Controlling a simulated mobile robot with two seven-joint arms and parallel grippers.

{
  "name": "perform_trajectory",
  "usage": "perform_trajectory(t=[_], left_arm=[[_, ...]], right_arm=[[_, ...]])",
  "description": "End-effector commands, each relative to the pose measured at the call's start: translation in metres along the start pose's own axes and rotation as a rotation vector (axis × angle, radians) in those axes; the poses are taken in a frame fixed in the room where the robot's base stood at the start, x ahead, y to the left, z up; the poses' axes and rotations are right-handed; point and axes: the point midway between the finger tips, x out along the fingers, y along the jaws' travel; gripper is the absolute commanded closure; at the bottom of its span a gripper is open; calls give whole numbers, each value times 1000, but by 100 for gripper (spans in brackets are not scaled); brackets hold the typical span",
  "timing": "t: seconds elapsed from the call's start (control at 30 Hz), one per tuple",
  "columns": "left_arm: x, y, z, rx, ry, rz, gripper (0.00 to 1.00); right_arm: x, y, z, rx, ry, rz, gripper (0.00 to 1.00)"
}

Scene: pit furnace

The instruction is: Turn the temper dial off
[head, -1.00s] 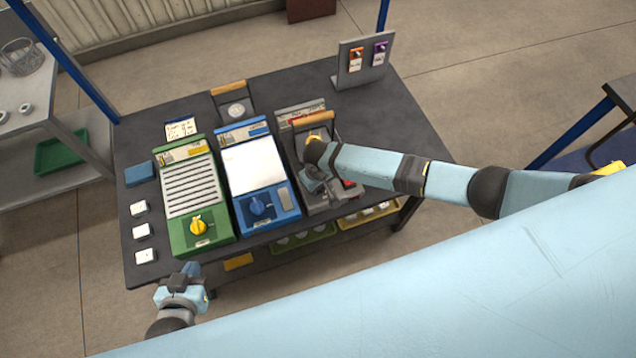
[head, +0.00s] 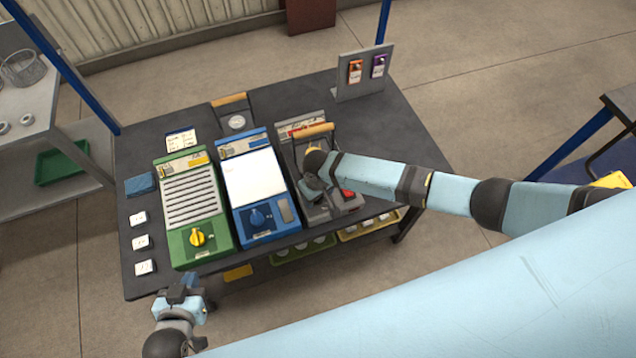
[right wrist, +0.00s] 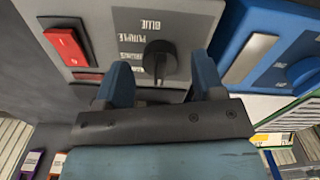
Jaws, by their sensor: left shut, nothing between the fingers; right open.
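A black dial (right wrist: 160,62) sits on the front of the grey unit (head: 338,203), beside printed colour words such as BLUE and PURPLE. In the right wrist view it lies between the fingertips of my open right gripper (right wrist: 160,68); I cannot tell whether they touch it. The dial's words appear upside down there, and its exact setting is unclear. In the head view my right arm hides this dial. My left gripper (head: 190,281) is shut and empty by the table's front left edge.
The blue unit (head: 285,208) with a blue knob (head: 257,217) stands beside the grey one. A green unit (head: 224,228) with a yellow knob (head: 197,238) is left of it. A red rocker switch (right wrist: 65,46) sits near the dial. An upright tag board (head: 363,90) stands at the back right.

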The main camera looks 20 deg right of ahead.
Motion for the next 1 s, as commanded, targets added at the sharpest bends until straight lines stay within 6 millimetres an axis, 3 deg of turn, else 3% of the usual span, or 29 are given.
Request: perform_trajectory(t=[0.5,0.7,1.0], left_arm=[[1,1,7,-2,-6,2,100],[2,2,8,-2,-6,3,100],[2,2,7,-1,-5,4,100]], right_arm=[[-107,0,0,-1,3,0,37],[-124,1,0,0,1,1,37],[-127,0,0,0,0,1,37]])
